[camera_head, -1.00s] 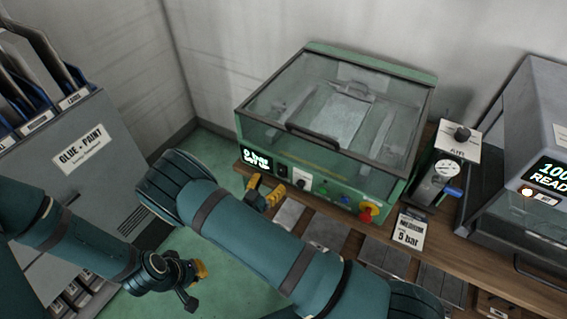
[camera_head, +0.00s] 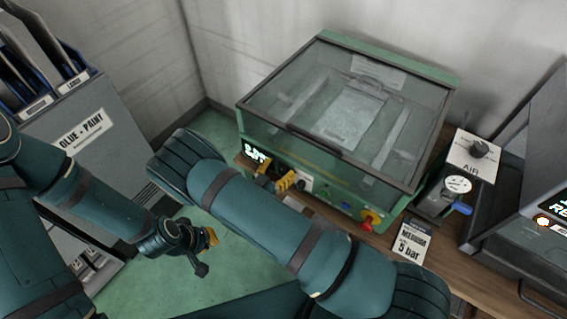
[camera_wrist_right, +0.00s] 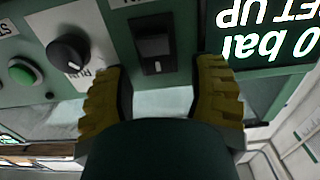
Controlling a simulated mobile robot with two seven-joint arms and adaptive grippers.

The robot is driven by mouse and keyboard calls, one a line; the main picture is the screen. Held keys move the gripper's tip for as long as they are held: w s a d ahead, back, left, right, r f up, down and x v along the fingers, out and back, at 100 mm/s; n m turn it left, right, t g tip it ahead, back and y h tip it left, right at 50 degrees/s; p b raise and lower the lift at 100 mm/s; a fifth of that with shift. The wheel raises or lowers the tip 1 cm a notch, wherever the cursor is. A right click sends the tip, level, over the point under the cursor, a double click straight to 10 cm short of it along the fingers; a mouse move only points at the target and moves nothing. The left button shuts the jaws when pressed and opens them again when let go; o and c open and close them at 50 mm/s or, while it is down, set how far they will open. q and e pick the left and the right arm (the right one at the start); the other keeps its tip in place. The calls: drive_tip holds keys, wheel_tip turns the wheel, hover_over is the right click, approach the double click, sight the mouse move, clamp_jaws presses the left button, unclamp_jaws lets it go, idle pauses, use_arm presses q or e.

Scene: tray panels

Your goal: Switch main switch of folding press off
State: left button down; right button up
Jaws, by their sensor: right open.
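The folding press (camera_head: 345,110) is a green machine with a closed glass lid. In the right wrist view, inverted, its panel shows a black rocker switch (camera_wrist_right: 155,44) on a dark plate, apparently the main switch. My right gripper (camera_head: 275,174) is open at the panel's left end. In the wrist view its yellow fingers (camera_wrist_right: 161,82) stand to either side below the switch, with no visible contact. In the head view the gripper largely hides the switch. My left gripper (camera_head: 209,246) hangs low over the green floor, away from the press; its opening is unclear.
Beside the switch are a lit display (camera_wrist_right: 265,35) reading "0 bar SET UP", a black RUN knob (camera_wrist_right: 69,54) and a green button (camera_wrist_right: 25,72). A red-yellow emergency stop (camera_head: 370,220) is at the panel's right end. An air regulator (camera_head: 452,190) stands right of the press.

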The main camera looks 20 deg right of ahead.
idle(0.4)
clamp_jaws()
drive_tip(key=t+h+b, duration=0.1)
drive_tip(key=b, duration=0.2)
drive_tip(key=f+t+h+b, duration=0.1)
drive_tip(key=b, duration=0.2)
drive_tip(key=shift+s+a+b, duration=0.1)
drive_tip(key=shift+a+b, duration=0.05)
drive_tip(key=shift+b, duration=0.25)
drive_tip(key=shift+r+h+b, duration=0.15)
drive_tip(key=shift+h+b, duration=0.35)
drive_tip(key=shift+b, duration=0.05)
